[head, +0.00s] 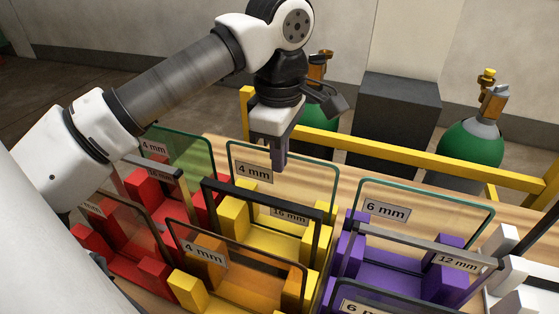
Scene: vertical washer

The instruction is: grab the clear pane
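A clear pane (313,174) with a dark green rim and a "4 mm" label stands upright at the back of the yellow holder (270,237). Another clear pane (452,206), labelled "6 mm", stands upright at the back of the purple holder (395,282). My gripper (278,165) points down at the top edge of the 4 mm clear pane, and its fingers overlap that edge in the picture. The fingers line up from this side, so their gap is hidden. I cannot tell whether they touch or straddle the pane.
A green-tinted pane (190,150) stands in red blocks at left. An orange-tinted pane (245,268), a dark-framed 16 mm unit (262,200) and a grey-framed 12 mm unit (410,242) stand nearby. A yellow rail (400,151) and green gas cylinders (470,143) are behind.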

